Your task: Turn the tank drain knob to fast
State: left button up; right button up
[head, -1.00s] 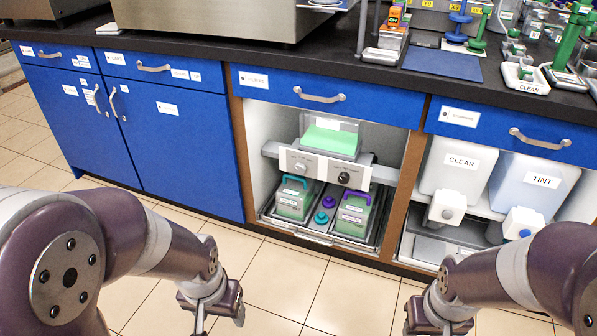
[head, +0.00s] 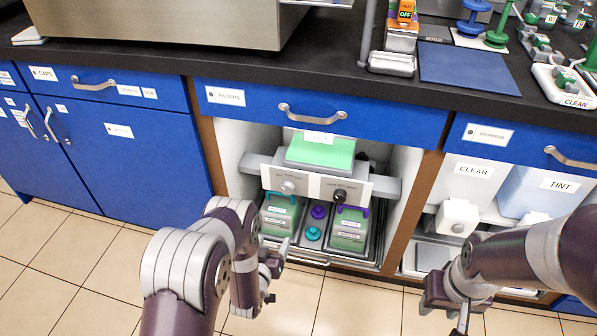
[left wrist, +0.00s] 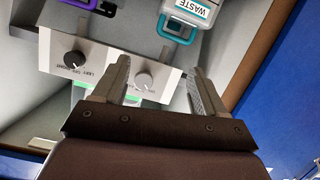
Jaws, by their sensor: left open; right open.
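A white panel (head: 315,186) crosses the open cabinet bay below a clear tank of green liquid (head: 320,150). It bears a light grey knob (head: 288,187) at left and a black knob (head: 339,196) at right. Their labels are too small to read surely. In the left wrist view, upside down, the light knob (left wrist: 144,81) appears between the fingers of my open left gripper (left wrist: 158,73), the black knob (left wrist: 74,58) to their left. My left gripper (head: 277,268) is low before the bay; no contact shows. My right gripper (head: 458,312) is open, empty, further right.
Below the panel a tray holds two green containers, with teal handle (head: 281,214) and purple handle (head: 348,228), and teal and purple knobbed pieces between. Brown bay sides and the drawer (head: 315,112) above bound the opening.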

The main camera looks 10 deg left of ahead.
aim_at(286, 191)
pick_arm(q)
notch_tip(286, 191, up, 6)
jog(key=w+t, duration=0.3)
jog(key=w+b, duration=0.1)
jog(key=w, duration=0.2)
jog(key=w+b, duration=0.2)
jog(key=w, duration=0.2)
jog(key=w+b, duration=0.2)
jog(key=w, duration=0.1)
jog(key=shift+w+d+f, duration=0.15)
jog(key=shift+w+d, duration=0.1)
jog(key=shift+d, duration=0.05)
jog(key=shift+w, duration=0.4)
jog(key=c, duration=1.1)
